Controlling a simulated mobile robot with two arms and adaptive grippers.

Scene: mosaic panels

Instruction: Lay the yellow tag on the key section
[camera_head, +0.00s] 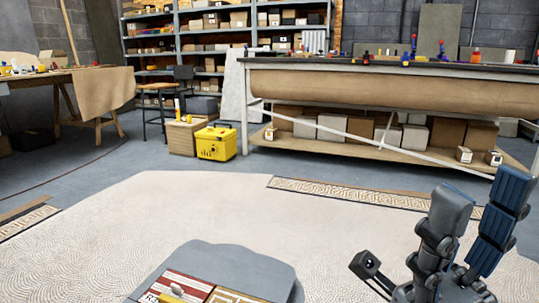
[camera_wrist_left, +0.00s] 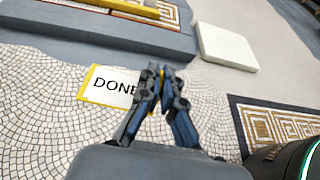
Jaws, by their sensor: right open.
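In the left wrist view the yellow-edged white tag (camera_wrist_left: 106,85) with the word DONE appears over pale mosaic. My left gripper (camera_wrist_left: 160,72) has its fingertips close together at the tag's right end, with a bit of yellow between them, and covers that end. Whether the tag touches the surface is unclear. A section with a gold key pattern (camera_wrist_left: 275,135) lies right of the gripper, partly hidden by a dark round part. In the head view my right gripper (camera_head: 484,190) is open and empty at the right; my left gripper is not seen there.
A white block (camera_wrist_left: 227,45) lies beyond the fingers. A grey ledge (camera_wrist_left: 95,32) carries a yellow bar (camera_wrist_left: 120,8). In the head view key-pattern strips (camera_head: 345,192) edge the mosaic. A yellow box (camera_head: 216,143) and a long workbench (camera_head: 380,85) stand behind.

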